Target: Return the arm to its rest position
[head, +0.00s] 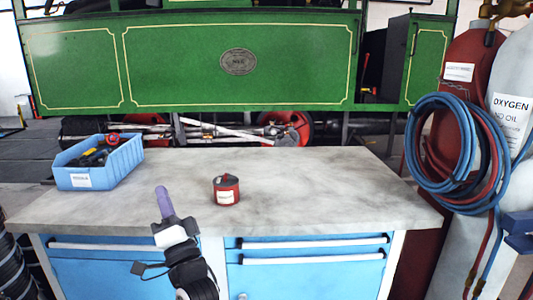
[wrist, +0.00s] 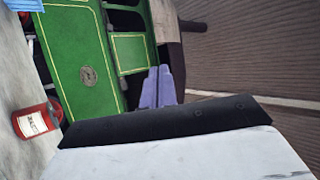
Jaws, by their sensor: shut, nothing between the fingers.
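My gripper (head: 165,203) is in the head view at the front edge of the workbench, left of centre, with its purple fingers pointing up. In the wrist view the purple fingers (wrist: 158,88) are together with nothing between them. My arm stretches down from it in front of the blue drawers. No object is held.
A grey worktop (head: 300,185) carries a red labelled tin (head: 227,190) and a blue bin (head: 100,165) with tools. Gas cylinders with coiled hoses (head: 455,155) stand at the right. The worktop's right half is clear.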

